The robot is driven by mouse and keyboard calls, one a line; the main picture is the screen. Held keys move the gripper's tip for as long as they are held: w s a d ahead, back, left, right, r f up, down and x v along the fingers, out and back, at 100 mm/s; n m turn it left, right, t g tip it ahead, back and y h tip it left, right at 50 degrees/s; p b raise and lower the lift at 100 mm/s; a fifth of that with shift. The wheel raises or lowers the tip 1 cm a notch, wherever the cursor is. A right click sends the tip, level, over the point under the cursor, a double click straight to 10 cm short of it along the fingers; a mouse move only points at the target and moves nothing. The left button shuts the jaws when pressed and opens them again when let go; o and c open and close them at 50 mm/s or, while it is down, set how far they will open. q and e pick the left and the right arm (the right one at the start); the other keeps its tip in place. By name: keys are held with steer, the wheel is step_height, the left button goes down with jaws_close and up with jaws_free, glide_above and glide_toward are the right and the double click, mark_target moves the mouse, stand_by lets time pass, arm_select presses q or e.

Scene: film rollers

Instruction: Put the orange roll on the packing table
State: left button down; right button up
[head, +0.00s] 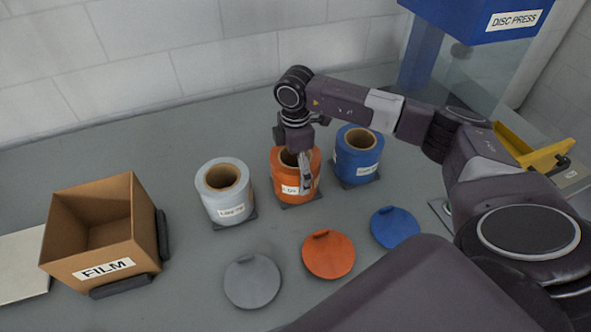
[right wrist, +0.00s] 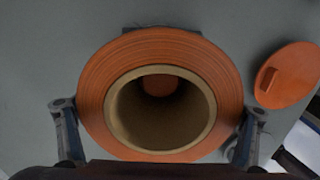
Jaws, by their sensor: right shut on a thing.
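The orange roll (head: 297,192) stands upright on a dark base on the grey table (head: 180,290), between a grey roll (head: 226,200) and a blue roll (head: 358,157). My right gripper (head: 297,168) comes down over it from above. In the right wrist view the orange roll (right wrist: 160,50) fills the middle, with its brown hollow core facing the camera. The fingers of my right gripper (right wrist: 160,118) are on opposite outer sides of the roll, shut on it. My left gripper is in neither view. No label marks which surface is the packing table.
An open cardboard box (head: 105,265) labelled FILM stands at the left beside a white board (head: 22,265). Grey (head: 252,282), orange (head: 328,254) and blue (head: 395,228) discs lie in front of the rolls. A blue disc press (head: 470,20) stands back right, near a yellow part (head: 540,152).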

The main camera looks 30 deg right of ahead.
steer(key=o, duration=2)
steer(key=shift+r, duration=0.35)
step_height(320, 180, up, 12)
steer(key=shift+f+b, duration=0.25)
steer(key=shift+b, duration=0.95)
